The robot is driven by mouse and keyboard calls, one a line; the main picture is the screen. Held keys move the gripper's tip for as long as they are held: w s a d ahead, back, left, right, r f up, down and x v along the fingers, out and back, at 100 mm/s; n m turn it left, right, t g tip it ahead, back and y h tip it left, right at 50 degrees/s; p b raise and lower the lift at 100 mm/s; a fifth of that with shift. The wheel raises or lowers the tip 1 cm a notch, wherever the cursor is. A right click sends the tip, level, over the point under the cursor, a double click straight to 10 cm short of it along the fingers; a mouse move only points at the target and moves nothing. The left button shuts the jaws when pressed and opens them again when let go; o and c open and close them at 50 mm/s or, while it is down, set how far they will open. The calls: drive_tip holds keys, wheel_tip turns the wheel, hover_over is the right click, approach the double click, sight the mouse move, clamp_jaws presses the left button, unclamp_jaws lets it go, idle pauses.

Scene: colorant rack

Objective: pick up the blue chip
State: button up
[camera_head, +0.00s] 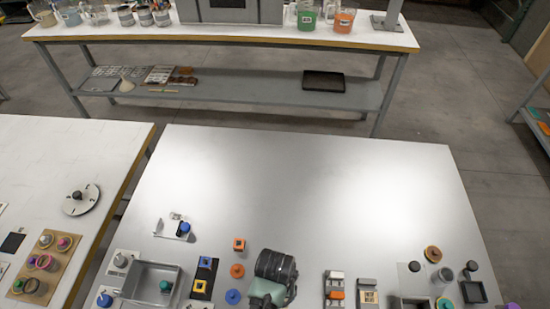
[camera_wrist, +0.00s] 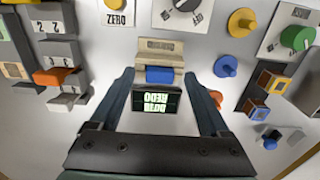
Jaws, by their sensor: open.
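The blue chip (camera_wrist: 160,75) is a small blue block lying across a tan stand (camera_wrist: 158,56) in the wrist view. A dark plate with pale lettering (camera_wrist: 155,101) shows just below it. My gripper (camera_wrist: 158,78) is open, with one dark finger on each side of the chip and visible gaps between them. I cannot tell whether the fingertips are down at the chip's height. In the head view my gripper (camera_head: 275,268) covers the spot, and the chip is hidden there.
An orange block on a stand (camera_wrist: 53,76) is left of my gripper. A blue round knob (camera_wrist: 225,66), an orange round knob (camera_wrist: 216,98) and an orange-sided cube (camera_wrist: 278,85) are to the right. The far part of the white table (camera_head: 300,175) is clear.

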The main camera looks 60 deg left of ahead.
drive_tip(key=shift+f, duration=0.4)
clamp_jaws()
drive_tip(key=shift+r, duration=0.15)
